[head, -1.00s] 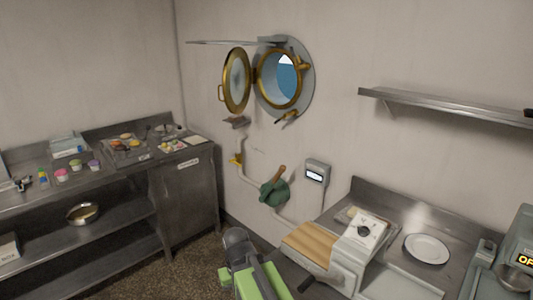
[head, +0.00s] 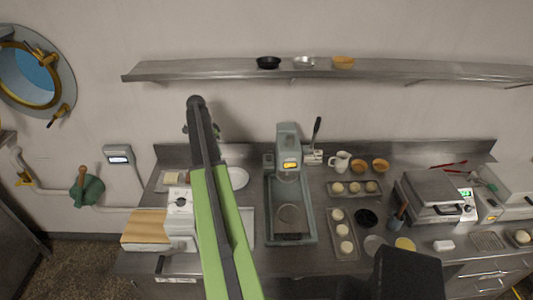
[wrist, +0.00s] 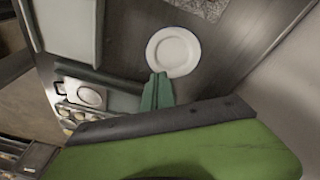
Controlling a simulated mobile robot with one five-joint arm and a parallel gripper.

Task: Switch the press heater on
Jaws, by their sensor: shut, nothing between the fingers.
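The grey-green press (head: 288,143) stands at the middle of the counter. It has a small yellow lit display (head: 289,165), too small to read surely, and a bed with a round plate (head: 291,213) below. A small box with a dark upright lever (head: 317,128) stands just right of it; I cannot tell whether this is the heater switch. My green arm rises left of the press in the head view and hides my fingertips there. In the wrist view my gripper (wrist: 159,76) is shut and empty, beside a white plate (wrist: 173,52).
A shelf (head: 220,71) with small bowls runs above the counter. A white-grey machine with a knob (head: 180,203) stands left of my arm. Dough trays (head: 342,250), a mug (head: 340,160) and a hinged griddle (head: 433,195) crowd the right side.

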